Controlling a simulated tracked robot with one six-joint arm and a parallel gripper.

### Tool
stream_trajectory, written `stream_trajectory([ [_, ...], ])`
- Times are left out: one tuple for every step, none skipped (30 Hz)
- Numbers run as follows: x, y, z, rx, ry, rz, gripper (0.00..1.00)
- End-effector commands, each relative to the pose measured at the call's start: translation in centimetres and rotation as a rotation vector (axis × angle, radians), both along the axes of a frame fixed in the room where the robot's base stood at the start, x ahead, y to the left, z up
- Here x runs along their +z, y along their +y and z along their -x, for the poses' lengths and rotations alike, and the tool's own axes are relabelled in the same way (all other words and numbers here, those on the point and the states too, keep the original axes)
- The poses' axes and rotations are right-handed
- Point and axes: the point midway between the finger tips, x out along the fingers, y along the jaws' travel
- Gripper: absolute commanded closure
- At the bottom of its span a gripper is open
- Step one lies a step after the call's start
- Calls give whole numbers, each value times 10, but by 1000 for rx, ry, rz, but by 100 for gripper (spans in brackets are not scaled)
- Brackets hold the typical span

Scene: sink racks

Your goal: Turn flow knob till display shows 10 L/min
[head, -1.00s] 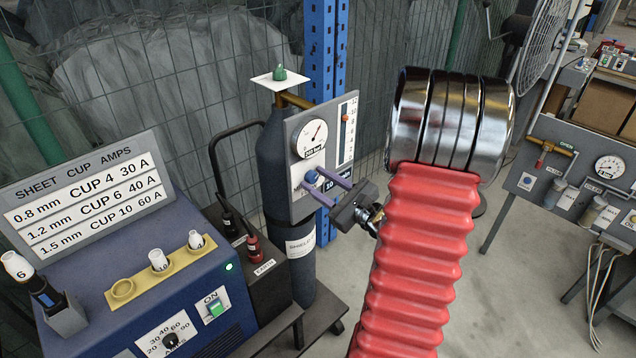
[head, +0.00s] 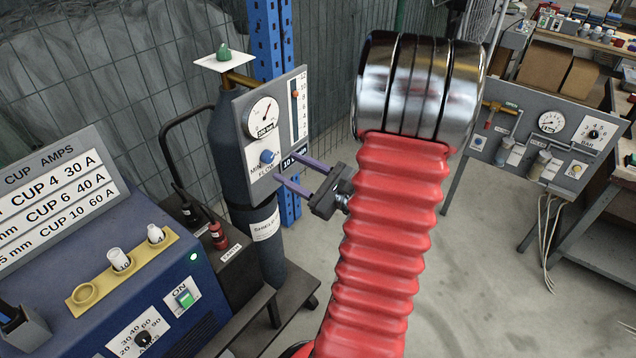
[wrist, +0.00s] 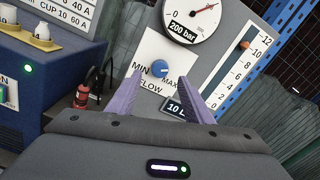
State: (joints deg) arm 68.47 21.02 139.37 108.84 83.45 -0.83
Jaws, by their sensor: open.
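The blue flow knob (head: 267,157) sits on a white MIN–MAX FLOW plate on the grey regulator panel (head: 246,121). In the wrist view the knob (wrist: 160,68) shows between and beyond my fingertips, apart from them. My gripper (head: 292,170) is open and empty, its two purple fingers toward the panel. The small dark display (head: 294,158) reads 10 L/min in the head view; in the wrist view my right finger partly covers the display (wrist: 177,109). An orange marker (wrist: 245,44) stands near 10 on the upright scale.
A 200 bar gauge (head: 263,117) is above the knob. The dark gas cylinder (head: 230,160) stands behind the panel.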

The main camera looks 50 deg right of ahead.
Motion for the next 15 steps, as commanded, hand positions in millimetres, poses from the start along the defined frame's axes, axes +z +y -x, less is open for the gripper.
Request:
stream_trajectory([
  [0, -1, 7, -3, 1, 0, 54],
  [0, -1, 11, -3, 1, 0, 54],
  [0, -2, 16, -4, 1, 0, 54],
  [0, -2, 19, -3, 1, 0, 54],
  [0, -2, 23, -3, 1, 0, 54],
  [0, -2, 28, -4, 1, 0, 54],
  [0, -2, 31, -3, 0, 0, 54],
  [0, -2, 35, -3, 0, 0, 54],
  [0, -3, 40, -4, 1, 0, 54],
  [0, -2, 43, -3, 1, -1, 54],
  [-1, -2, 47, -3, 1, -1, 54],
  [-1, -2, 51, -4, 1, -1, 54],
  [-1, -2, 55, -3, 1, -1, 54],
  [-1, -2, 58, -3, 1, -1, 54],
  [-1, -3, 62, -3, 1, -1, 54],
])
